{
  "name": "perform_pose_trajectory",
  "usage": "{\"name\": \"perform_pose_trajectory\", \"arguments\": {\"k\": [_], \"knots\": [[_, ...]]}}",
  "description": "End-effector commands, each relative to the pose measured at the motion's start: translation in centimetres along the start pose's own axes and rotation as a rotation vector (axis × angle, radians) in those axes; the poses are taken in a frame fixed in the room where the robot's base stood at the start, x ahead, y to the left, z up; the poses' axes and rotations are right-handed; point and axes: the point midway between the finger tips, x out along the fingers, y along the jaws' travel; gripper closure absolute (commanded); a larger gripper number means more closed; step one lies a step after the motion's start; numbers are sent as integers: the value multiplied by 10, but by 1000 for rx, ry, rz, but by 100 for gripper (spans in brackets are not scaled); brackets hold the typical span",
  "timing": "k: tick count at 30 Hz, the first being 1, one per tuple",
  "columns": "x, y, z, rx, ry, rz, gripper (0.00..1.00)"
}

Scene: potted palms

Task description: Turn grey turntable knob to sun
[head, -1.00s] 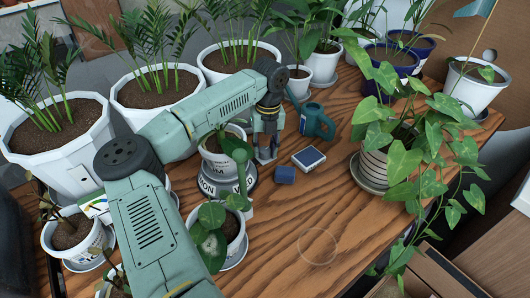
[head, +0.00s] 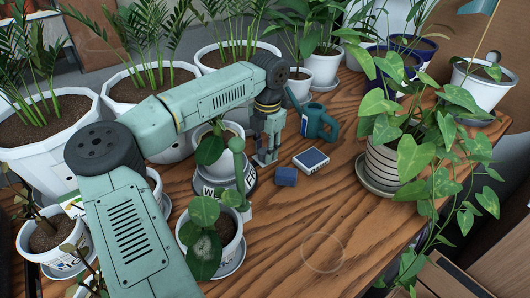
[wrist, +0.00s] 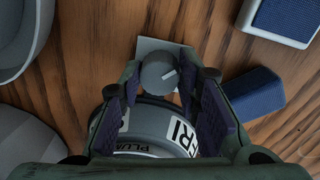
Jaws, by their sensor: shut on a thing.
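The grey turntable (head: 247,188) stands mid-table with a white potted plant (head: 213,150) on it. Its rim bears black lettering on white; "FRI" (wrist: 180,132) reads in the wrist view. In the head view the knob is hidden by the fingers. No "SUN" label shows.
A blue block (head: 286,177) and a blue-and-white box (head: 311,160) lie just right of my gripper. A teal watering can (head: 318,122) stands behind them. Potted plants crowd the left and back; a trailing plant (head: 383,165) stands right.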

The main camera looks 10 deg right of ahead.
Motion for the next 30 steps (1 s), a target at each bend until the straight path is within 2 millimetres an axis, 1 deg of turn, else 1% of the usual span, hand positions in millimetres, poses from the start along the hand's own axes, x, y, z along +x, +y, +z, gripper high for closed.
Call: {"name": "perform_pose_trajectory", "arguments": {"k": [30], "knots": [[0,-1,-2,962,-52,0,98]]}}
